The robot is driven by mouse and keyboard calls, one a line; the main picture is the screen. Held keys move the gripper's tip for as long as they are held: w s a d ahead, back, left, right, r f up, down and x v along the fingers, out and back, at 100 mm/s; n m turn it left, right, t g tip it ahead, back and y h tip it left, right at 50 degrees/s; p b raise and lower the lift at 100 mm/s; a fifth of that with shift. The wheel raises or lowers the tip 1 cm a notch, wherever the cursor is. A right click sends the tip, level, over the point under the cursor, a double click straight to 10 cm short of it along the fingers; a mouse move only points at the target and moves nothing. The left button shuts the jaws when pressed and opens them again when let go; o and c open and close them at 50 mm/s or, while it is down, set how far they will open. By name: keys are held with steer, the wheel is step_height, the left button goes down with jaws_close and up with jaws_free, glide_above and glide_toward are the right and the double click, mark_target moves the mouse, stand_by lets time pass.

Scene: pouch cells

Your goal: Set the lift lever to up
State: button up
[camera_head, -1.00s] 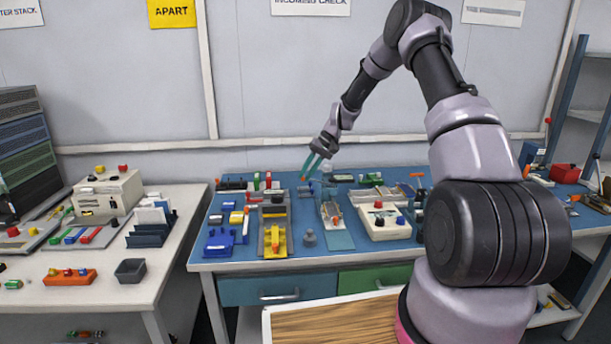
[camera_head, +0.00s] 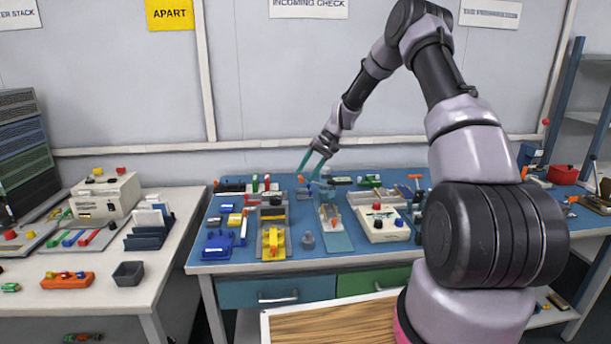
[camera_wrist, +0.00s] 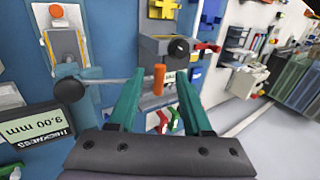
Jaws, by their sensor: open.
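The lift lever (camera_wrist: 124,80) is a thin grey rod with an upright orange grip (camera_wrist: 159,80) at its end. It runs out from the thickness gauge (camera_wrist: 66,92), whose display reads 9.00 mm in the wrist view. My gripper (camera_wrist: 160,74) is open, with one teal finger on each side of the orange grip. I cannot tell whether either finger touches it. In the head view my gripper (camera_head: 308,177) is over the back middle of the blue bench, and the fingers partly hide the lever. The lever's exact angle is unclear.
A grey box with a black knob (camera_wrist: 178,47) stands just beyond the fingers. The blue bench (camera_head: 335,262) holds yellow and blue fixtures and a white box with buttons (camera_head: 380,224). A white table (camera_head: 100,293) with trays stands at the left.

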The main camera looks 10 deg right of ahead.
steer(key=v, duration=0.9)
steer(key=shift+d+r, duration=0.2)
steer(key=shift+r, duration=0.1)
steer(key=s+r+m+t+h, duration=0.1)
steer(key=s+r+t+h, duration=0.25)
steer(key=s+r, duration=1.6)
steer(key=s+d+r+m+t, duration=0.1)
steer(key=s+r+m+t, duration=0.1)
steer(key=s, duration=1.8)
steer(key=shift+s+d+r+t+h, duration=0.25)
steer(key=shift+r+t+h, duration=0.2)
steer(key=shift+r+t, duration=0.3)
